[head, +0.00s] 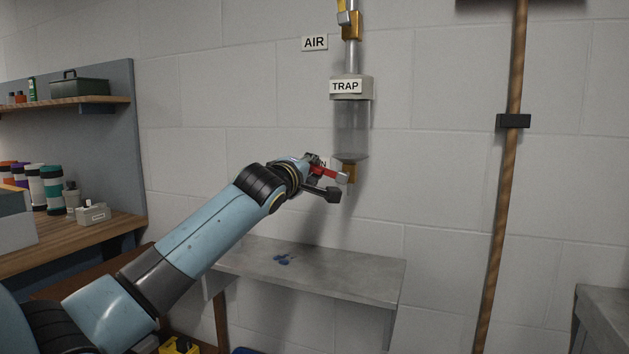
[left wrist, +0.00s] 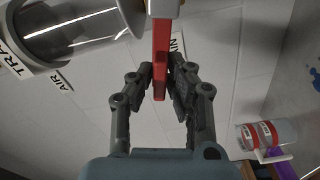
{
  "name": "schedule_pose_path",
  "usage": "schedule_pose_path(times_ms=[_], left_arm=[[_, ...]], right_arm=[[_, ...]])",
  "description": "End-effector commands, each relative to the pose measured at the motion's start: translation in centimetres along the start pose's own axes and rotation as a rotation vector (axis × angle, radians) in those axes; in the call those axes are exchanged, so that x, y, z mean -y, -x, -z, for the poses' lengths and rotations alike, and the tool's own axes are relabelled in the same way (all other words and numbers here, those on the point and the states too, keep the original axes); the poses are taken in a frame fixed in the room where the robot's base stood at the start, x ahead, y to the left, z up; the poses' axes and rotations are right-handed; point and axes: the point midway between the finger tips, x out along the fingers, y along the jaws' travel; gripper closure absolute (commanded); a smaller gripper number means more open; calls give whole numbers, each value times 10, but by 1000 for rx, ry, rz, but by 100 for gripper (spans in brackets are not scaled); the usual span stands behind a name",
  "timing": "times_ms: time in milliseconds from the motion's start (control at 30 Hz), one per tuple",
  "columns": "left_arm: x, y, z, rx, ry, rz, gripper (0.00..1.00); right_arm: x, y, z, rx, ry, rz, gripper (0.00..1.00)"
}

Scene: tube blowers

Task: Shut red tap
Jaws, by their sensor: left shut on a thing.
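The red tap's lever (head: 328,173) sticks out to the left from the brass valve (head: 349,174) under the clear trap (head: 351,125) on the wall. My left gripper (head: 318,172) is shut on the lever. In the left wrist view the red lever (left wrist: 162,45) runs straight between the two dark fingers of the left gripper (left wrist: 161,82), and its free end shows between them. The drain label behind is partly hidden by the gripper. The trap's clear cylinder (left wrist: 85,35) also shows there at upper left. My right gripper is not in view.
A grey shelf (head: 340,275) with small blue spots stands below the trap. A wooden pole (head: 505,170) is on the wall at right. A workbench (head: 110,230) with several bottles is at left.

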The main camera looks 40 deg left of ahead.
Motion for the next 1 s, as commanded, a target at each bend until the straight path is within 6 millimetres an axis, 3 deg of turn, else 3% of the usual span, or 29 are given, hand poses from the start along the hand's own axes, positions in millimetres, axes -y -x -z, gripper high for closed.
schedule_pose_path(times_ms=[100, 400, 1000], left_arm=[[12, 0, -2, 0, 86, 3, 100], [21, 0, -3, -1, 249, 4, 100], [22, 0, -4, 0, 314, 5, 100]], right_arm=[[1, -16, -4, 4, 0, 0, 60], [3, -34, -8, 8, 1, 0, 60], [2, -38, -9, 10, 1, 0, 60]])
